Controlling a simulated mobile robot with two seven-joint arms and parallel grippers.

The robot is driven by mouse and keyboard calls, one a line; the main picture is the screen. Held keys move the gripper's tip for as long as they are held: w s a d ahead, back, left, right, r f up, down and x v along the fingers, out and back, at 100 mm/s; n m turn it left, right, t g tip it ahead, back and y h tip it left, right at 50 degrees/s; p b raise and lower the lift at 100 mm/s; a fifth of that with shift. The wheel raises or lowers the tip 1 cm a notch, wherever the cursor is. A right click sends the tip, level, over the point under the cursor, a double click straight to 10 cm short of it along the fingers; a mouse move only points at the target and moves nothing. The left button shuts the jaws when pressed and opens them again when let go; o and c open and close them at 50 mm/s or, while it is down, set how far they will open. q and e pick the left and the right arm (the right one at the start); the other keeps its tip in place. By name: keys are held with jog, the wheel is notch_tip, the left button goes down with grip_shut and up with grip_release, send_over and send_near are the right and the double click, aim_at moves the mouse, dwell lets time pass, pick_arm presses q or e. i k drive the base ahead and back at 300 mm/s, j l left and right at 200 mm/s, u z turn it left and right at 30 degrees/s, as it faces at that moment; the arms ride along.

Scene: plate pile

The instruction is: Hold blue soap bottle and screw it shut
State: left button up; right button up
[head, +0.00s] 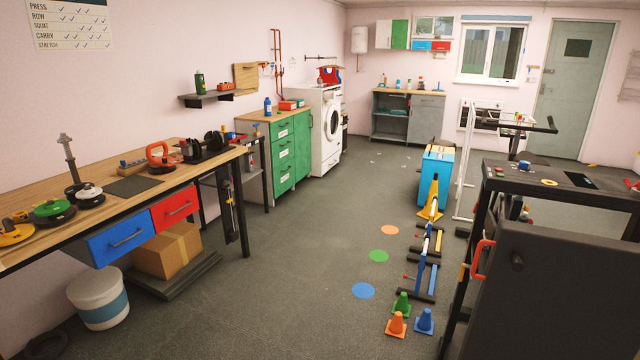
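A small blue bottle (267,106) stands upright on the wooden top of the green drawer cabinet, left of the washing machine. It looks like the soap bottle, but it is too small to tell whether its cap is on or loose. Several other small bottles (397,84), some bluish, stand on the far grey counter. Neither of my grippers shows in the head view.
A wooden workbench (125,215) runs along the left wall. The green cabinet (290,160) and washing machine (327,130) stand beyond it. The middle floor (320,225) is mostly clear. Small cones (397,323), low hurdles and a dark bench (560,275) occupy the right.

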aim_at(267, 104)
jog(key=i, duration=4)
jog(key=i+u, duration=0.1)
jog(key=i, duration=0.55)
jog(key=i+l+u, duration=0.1)
jog(key=i, duration=0.55)
jog(key=i+l+u, duration=0.3)
jog(key=i, duration=0.25)
jog(key=i+l+u, duration=0.3)
jog(key=i, duration=0.25)
jog(key=u, duration=0.75)
jog(key=i+l+u, duration=0.15)
jog(key=l+u, duration=0.25)
jog(key=i+l+u, duration=0.15)
jog(key=l+u, duration=0.25)
jog(key=j, duration=0.1)
